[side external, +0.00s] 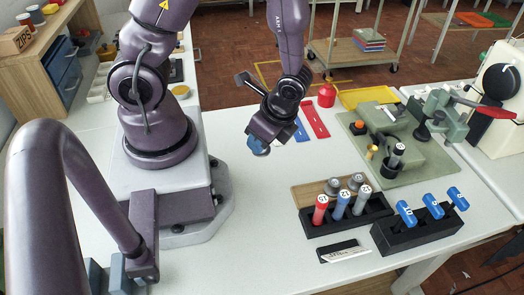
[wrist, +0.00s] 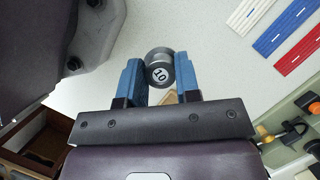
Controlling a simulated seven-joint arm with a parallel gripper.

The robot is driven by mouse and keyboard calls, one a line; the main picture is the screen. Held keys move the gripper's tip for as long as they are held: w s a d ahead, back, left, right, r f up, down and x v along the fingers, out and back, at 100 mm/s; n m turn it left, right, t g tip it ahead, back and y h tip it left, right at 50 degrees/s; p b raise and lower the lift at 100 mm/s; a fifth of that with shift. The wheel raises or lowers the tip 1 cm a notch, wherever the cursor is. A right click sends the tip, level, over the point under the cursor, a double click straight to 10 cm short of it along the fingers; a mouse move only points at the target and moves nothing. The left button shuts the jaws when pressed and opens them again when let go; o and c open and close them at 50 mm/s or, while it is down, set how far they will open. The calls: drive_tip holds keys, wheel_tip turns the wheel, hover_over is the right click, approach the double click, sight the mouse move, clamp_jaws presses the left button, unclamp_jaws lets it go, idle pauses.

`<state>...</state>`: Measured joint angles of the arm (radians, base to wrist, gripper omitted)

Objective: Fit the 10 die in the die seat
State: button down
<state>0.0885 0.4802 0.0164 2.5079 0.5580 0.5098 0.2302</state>
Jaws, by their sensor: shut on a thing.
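The 10 die (wrist: 159,73) is a small dark grey cylinder with a white disc marked "10" on its end. My gripper (wrist: 158,80) is shut on it, with one blue finger on each side. In the side external view my gripper (side external: 258,146) hangs above the white table, left of the green press (side external: 418,152); the die is not clearly visible there. The press stands on a green mat (side external: 402,178), well apart from my gripper. I cannot make out the die seat clearly in either view.
Two grey dies (side external: 356,182) stand in a wooden tray (side external: 308,195). In front are a black rack (side external: 318,230) of numbered tools and another black block (side external: 415,234) with blue-handled tools. Red (side external: 312,117) and blue strips lie behind my gripper.

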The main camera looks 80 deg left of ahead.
drive_tip(key=shift+r, duration=1)
drive_tip(key=shift+s+a+f, duration=0.15)
drive_tip(key=shift+a, duration=0.15)
drive_tip(key=w+r+n+t+h, duration=0.1)
drive_tip(key=w+r+n+h, duration=0.25)
drive_tip(key=w+n, duration=0.85)
drive_tip(key=w+r+n+t+h, duration=0.2)
drive_tip(key=w+n+h, duration=0.2)
drive_tip(key=w+n, duration=0.85)
drive_tip(key=w+f, duration=0.3)
drive_tip(key=w+a+f+n, duration=0.1)
drive_tip(key=w+f, duration=0.2)
drive_tip(key=w, duration=0.1)
drive_tip(key=w+f+n, duration=0.1)
drive_tip(key=w+f, duration=0.2)
drive_tip(key=w, duration=0.1)
drive_tip(key=shift+a+f+n, duration=0.15)
drive_tip(key=shift+f+n, duration=0.1)
drive_tip(key=shift+f, duration=0.1)
drive_tip(key=shift+w+f, duration=0.2)
drive_tip(key=shift+f, duration=0.05)
drive_tip(key=shift+w+f, duration=0.1)
drive_tip(key=shift+f, duration=1.5)
